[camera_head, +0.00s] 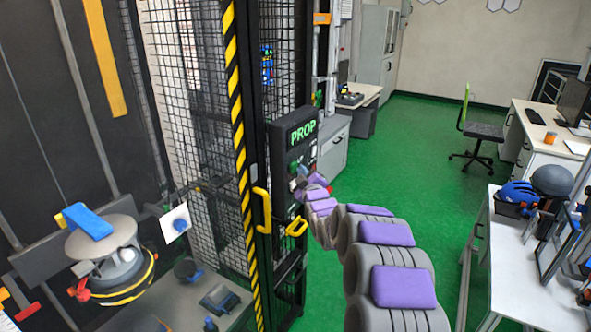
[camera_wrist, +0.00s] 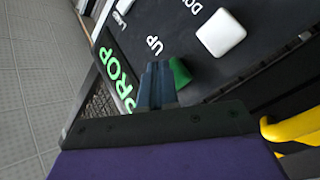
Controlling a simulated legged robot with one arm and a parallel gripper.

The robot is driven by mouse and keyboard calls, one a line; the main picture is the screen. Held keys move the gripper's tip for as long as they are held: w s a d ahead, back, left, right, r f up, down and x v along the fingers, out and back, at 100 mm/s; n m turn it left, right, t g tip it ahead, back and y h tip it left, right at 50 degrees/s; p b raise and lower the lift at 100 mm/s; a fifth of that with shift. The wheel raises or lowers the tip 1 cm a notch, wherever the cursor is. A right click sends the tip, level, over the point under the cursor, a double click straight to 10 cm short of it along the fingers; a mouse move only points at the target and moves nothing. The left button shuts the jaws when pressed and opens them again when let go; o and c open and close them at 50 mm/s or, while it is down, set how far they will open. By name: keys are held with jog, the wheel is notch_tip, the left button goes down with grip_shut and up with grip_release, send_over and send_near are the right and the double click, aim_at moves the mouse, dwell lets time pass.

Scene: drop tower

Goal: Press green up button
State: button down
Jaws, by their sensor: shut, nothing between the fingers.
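The dark control panel (camera_head: 280,142) with green lettering is mounted on the cage post in the head view. In the wrist view the panel (camera_wrist: 122,50) is close in front, turned sideways, with "UP" lettering in white. The green up button (camera_wrist: 180,73) is beside the fingertips and partly hidden by them. My gripper (camera_wrist: 158,70) is shut and empty, its blue fingers right at the button; I cannot tell whether they touch it. A white button (camera_wrist: 221,34) is to the right, near lettering that seems to begin "DO". In the head view my gripper (camera_head: 303,171) is small at the panel.
A black mesh cage with a yellow-black striped post (camera_head: 241,150) stands left of my arm. Yellow handles (camera_head: 263,210) stick out below the panel. A white table (camera_head: 505,240) with a blue helmet is at right. Green floor (camera_head: 420,160) is clear between.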

jog(key=shift+w+a, duration=0.2)
jog(key=shift+a, duration=0.1)
dwell(0.4)
jog(key=shift+s+d, duration=0.1)
jog(key=shift+d, duration=0.05)
dwell(0.3)
jog(key=shift+s+d+r, duration=0.1)
jog(key=shift+s+d, duration=0.35)
jog(key=shift+d, duration=0.2)
jog(key=s+d, duration=0.1)
jog(key=d, duration=0.1)
jog(key=s+d, duration=0.2)
dwell(0.4)
dwell(0.4)
